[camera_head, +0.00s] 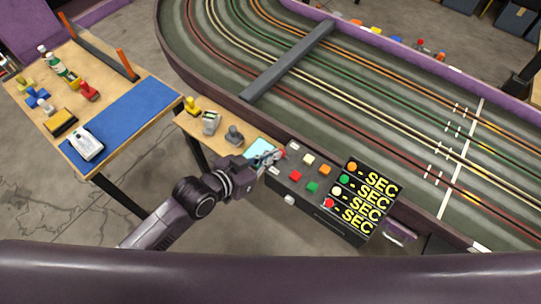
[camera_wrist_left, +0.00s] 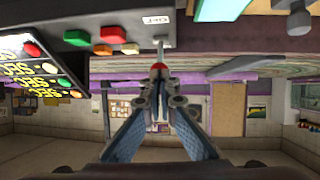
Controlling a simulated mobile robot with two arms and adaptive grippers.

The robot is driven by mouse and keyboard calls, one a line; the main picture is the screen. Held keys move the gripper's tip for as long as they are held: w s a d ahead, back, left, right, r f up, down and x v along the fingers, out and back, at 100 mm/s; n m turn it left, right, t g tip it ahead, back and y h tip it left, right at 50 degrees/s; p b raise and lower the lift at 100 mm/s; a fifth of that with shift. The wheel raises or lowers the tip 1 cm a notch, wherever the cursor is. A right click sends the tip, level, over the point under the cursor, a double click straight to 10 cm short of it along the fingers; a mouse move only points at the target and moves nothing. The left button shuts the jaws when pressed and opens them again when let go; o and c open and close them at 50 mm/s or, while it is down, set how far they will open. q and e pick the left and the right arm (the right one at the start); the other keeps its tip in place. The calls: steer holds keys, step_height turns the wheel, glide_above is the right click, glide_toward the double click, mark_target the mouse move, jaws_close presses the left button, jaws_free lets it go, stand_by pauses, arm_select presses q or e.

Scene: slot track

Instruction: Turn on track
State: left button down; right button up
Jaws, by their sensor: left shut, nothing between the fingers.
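The black control box (camera_head: 325,212) stands at the track's edge, with several coloured buttons and a yellow "SEC" display (camera_head: 370,195). At its left end is a small switch with a red tip (camera_head: 281,154). In the left wrist view, which looks upside down, the red tip (camera_wrist_left: 159,66) sits on a pale stem beside a small white label (camera_wrist_left: 157,19). My left gripper (camera_head: 273,157) is shut and empty, with its fingertips (camera_wrist_left: 158,78) right at the red tip. I cannot tell whether they touch it. My right gripper is not in view.
The slot track (camera_head: 330,100) with coloured lanes and a grey bridge (camera_head: 290,60) lies behind the box. A narrow shelf left of the box holds a light blue sheet (camera_head: 260,149) and small items. A wooden table (camera_head: 110,78) with a blue mat stands at left.

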arm_select(q)
steer(key=shift+w+d+r+g+y+p, duration=0.35)
steer(key=shift+w+r+p, duration=0.1)
steer(key=shift+p, duration=0.95)
steer(key=shift+w+d+r+g+y+p, duration=0.25)
steer(key=shift+w+r+g+p, duration=0.15)
steer(key=shift+p, duration=1)
steer(key=shift+w+d+r+p, duration=0.1)
steer(key=shift+w+d+p, duration=0.3)
steer(key=shift+w, duration=0.1)
steer(key=shift+w+d, duration=0.4)
steer(key=shift+w, duration=0.2)
steer(key=shift+r+p, duration=0.8)
steer(key=shift+p, duration=0.15)
